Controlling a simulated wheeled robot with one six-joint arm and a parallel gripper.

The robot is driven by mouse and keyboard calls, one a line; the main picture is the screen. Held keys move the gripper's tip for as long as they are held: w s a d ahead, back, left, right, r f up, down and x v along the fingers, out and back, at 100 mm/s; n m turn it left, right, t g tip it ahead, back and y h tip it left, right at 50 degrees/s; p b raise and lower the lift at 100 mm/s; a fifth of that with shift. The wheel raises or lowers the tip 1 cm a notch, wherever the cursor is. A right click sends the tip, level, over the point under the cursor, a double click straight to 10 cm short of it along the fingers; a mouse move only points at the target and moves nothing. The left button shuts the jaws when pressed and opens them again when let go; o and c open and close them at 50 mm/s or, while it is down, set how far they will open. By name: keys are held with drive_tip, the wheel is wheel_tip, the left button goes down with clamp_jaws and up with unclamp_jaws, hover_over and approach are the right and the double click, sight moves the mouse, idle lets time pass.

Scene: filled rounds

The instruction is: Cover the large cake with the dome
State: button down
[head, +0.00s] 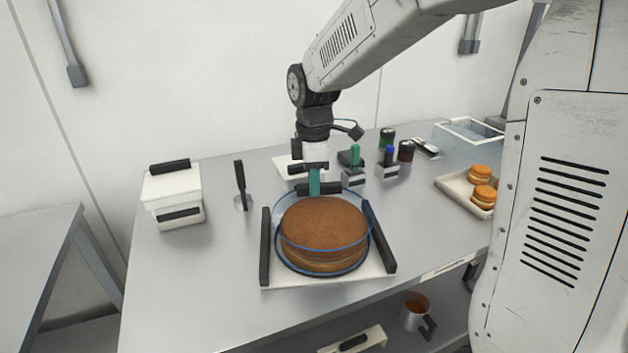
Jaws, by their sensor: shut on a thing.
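The large brown layered cake (322,218) sits on a white board (300,281) with black bars at its left and right sides. The clear dome (279,205) is over the cake, which shows through it. One blue ring crosses the cake's side and another circles its foot. I cannot tell which is the dome's rim, or whether the dome touches the board. My gripper (314,180) is above the back of the cake, shut on the dome's teal handle. The fingertips are small and partly hard to make out.
A white box with a black handle (174,197) and a cake server (241,187) stand at left. Holders with green and blue tools (388,163) and dark jars (406,150) stand behind. A tray (455,186) of small orange-topped cakes is at right. A mug (416,311) is on the lower shelf.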

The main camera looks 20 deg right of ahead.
drive_tip(key=shift+f, duration=0.25)
idle(0.4)
drive_tip(key=c, duration=0.8)
unclamp_jaws()
drive_tip(key=shift+o, duration=0.2)
drive_tip(key=shift+r, duration=3.5)
